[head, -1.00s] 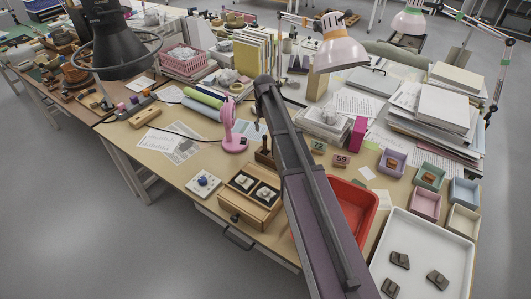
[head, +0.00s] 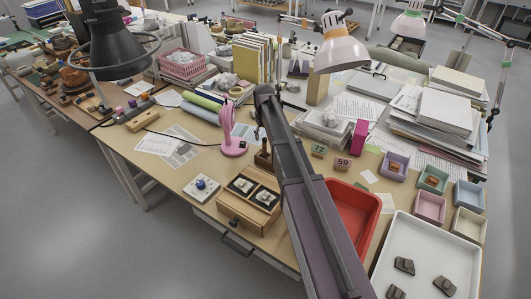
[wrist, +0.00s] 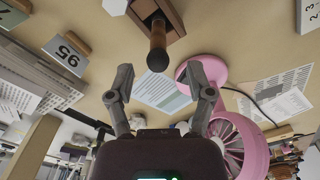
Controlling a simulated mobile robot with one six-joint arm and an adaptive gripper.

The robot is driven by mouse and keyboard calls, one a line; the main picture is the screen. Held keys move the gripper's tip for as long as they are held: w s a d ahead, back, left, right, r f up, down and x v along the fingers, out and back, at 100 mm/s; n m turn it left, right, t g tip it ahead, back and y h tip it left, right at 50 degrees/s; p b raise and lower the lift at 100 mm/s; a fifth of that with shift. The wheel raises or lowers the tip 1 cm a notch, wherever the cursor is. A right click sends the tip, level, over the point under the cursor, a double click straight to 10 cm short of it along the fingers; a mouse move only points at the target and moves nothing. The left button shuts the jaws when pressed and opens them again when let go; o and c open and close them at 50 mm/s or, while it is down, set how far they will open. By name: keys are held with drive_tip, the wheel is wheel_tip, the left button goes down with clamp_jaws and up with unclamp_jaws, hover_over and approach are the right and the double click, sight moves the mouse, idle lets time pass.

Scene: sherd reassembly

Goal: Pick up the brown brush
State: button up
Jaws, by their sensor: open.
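The brown brush (wrist: 157,48) shows in the wrist view as a dark brown rounded handle, standing in a wooden holder (wrist: 160,12). In the head view the small dark brown holder (head: 263,158) stands just left of my arm, beside the pink fan. My gripper (wrist: 161,83) is open and empty in the wrist view. Its two fingers are spread apart, and the handle's end lies in the picture above and between the fingertips, apart from both.
The pink fan (head: 231,140) stands close to the holder; its base (wrist: 205,70) is near the right finger in the wrist view. A wooden box (head: 249,196), a red tray (head: 368,205) and number tags (head: 343,163) are nearby.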

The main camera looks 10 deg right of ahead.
sight(265, 151)
drive_tip(key=shift+w+d+f+b, duration=0.1)
drive_tip(key=shift+w+f+b, duration=0.05)
drive_tip(key=shift+f+b, duration=2.45)
clamp_jaws()
